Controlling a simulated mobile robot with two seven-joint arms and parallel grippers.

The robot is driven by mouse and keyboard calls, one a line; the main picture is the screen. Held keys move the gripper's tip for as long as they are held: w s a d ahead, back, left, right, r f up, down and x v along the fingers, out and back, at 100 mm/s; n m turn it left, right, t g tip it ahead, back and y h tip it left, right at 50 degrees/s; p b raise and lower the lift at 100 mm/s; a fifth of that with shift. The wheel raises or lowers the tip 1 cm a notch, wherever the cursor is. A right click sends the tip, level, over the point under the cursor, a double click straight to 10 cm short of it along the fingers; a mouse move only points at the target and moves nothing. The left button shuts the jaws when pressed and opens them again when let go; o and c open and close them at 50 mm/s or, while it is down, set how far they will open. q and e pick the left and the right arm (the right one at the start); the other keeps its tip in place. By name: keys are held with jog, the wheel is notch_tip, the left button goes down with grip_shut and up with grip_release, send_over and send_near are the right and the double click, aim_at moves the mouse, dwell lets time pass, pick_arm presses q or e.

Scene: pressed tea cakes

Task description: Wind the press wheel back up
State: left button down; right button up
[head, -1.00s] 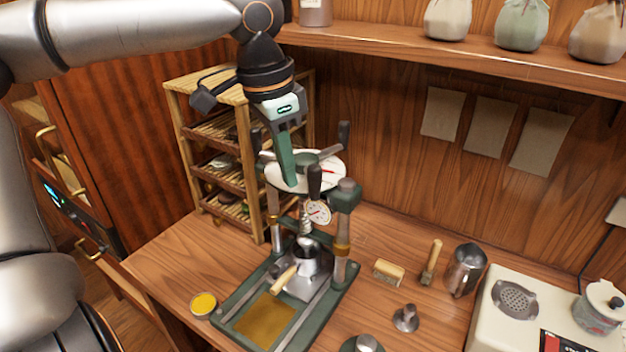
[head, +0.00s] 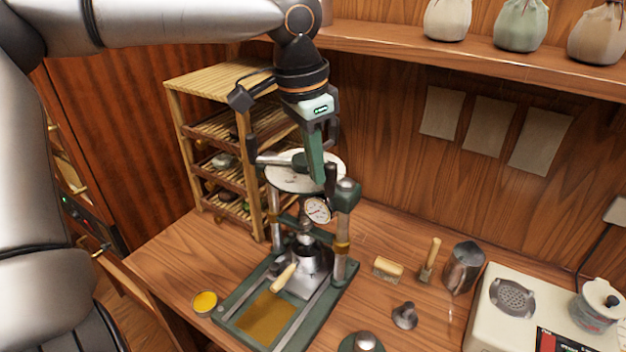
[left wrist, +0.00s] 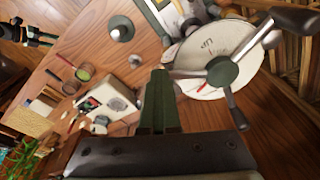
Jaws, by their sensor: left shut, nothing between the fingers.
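The green press (head: 346,192) stands on the wooden counter. Its wheel (head: 290,178) is a white disc with red marks, spokes and dark upright handles, high on the press. In the left wrist view the wheel (left wrist: 205,84) shows at upper right with its green hub (left wrist: 222,70). My left gripper (head: 318,180) points down, shut and empty, at the wheel's near right side beside a dark handle (head: 330,178). In the left wrist view its fingers (left wrist: 158,85) lie close to a spoke's end; I cannot tell whether they touch. My right gripper is not in view.
A wooden rack (head: 178,120) stands behind the press to the left. A yellow-filled dish (head: 205,302), a brush (head: 388,268), a metal pitcher (head: 463,268) and a cream appliance (head: 500,325) stand around the press. A shelf (head: 450,52) runs above.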

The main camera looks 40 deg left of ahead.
aim_at(336, 165)
pick_arm(q)
jog(key=shift+w+d, duration=0.4)
jog(key=shift+w+d, duration=0.1)
jog(key=shift+w, duration=0.1)
jog(key=shift+w+d, duration=0.4)
jog(key=shift+w, duration=0.45)
jog(key=shift+s, duration=0.15)
jog(key=shift+s+a, duration=0.15)
jog(key=shift+s, duration=0.65)
jog(key=shift+r, duration=3.8)
